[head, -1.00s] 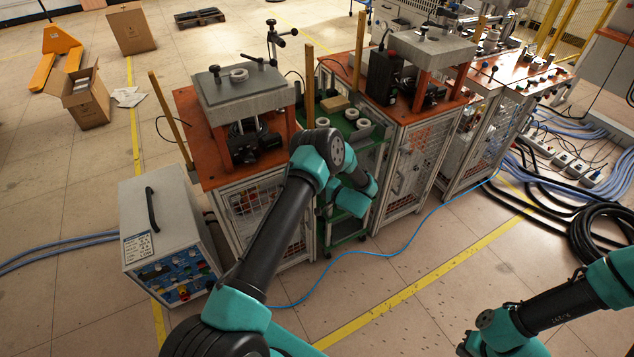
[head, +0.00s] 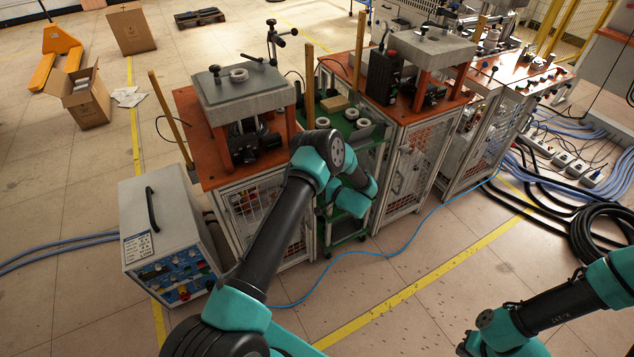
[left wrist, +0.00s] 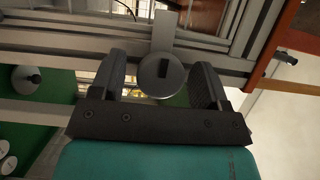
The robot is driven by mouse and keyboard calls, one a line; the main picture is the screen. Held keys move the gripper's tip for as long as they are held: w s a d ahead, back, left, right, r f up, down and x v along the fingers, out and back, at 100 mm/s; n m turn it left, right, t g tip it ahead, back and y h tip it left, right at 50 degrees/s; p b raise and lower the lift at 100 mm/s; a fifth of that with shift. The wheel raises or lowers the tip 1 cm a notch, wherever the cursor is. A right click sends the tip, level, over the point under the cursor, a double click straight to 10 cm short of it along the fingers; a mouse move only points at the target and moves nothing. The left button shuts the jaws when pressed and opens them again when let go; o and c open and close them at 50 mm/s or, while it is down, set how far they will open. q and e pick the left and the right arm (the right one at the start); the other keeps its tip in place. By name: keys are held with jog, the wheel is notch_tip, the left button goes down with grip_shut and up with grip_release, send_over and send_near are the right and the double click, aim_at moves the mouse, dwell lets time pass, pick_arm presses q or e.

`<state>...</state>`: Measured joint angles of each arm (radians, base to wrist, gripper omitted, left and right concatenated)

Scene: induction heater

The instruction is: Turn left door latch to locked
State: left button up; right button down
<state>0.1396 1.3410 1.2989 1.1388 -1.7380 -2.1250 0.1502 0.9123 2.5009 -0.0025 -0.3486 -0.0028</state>
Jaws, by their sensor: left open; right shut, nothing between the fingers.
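The latch (left wrist: 162,78) is a round grey metal disc with a small dark knob, below a flat metal plate on the cabinet frame in the left wrist view. My left gripper (left wrist: 158,74) is open, one dark finger on each side of the disc, with gaps visible. I cannot tell how deep the disc sits between the fingers. In the head view my left arm hides the latch and the left gripper; the left cabinet's mesh door (head: 250,203) shows beside the arm. My right gripper (head: 464,348) is shut and empty at the bottom edge, over the floor, away from the cabinets.
A green cart (head: 345,232) stands between the left cabinet and a second orange-topped cabinet (head: 402,180). A grey control box (head: 160,225) stands left of the left cabinet. A blue cable (head: 400,251) crosses the floor. The floor in front is otherwise mostly clear.

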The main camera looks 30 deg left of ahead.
pick_arm(q)
jog(key=shift+d, duration=0.15)
jog(key=s+d, duration=0.2)
jog(key=d, duration=1.5)
jog(key=shift+s, duration=0.35)
jog(key=a+f+t+h, duration=0.45)
jog(key=t+h, duration=0.25)
jog(key=h, duration=0.3)
jog(key=s+d+r+n+g+h, duration=0.1)
jog(key=s+g+h, duration=0.3)
jog(key=s, duration=1)
jog(key=s+d+r+n+g+h, duration=0.1)
jog(key=s+d+g+h, duration=0.3)
jog(key=s, duration=1)
jog(key=n+g+h, duration=0.1)
jog(key=h, duration=0.2)
jog(key=shift+n+h, duration=0.3)
jog(key=shift+n, duration=0.1)
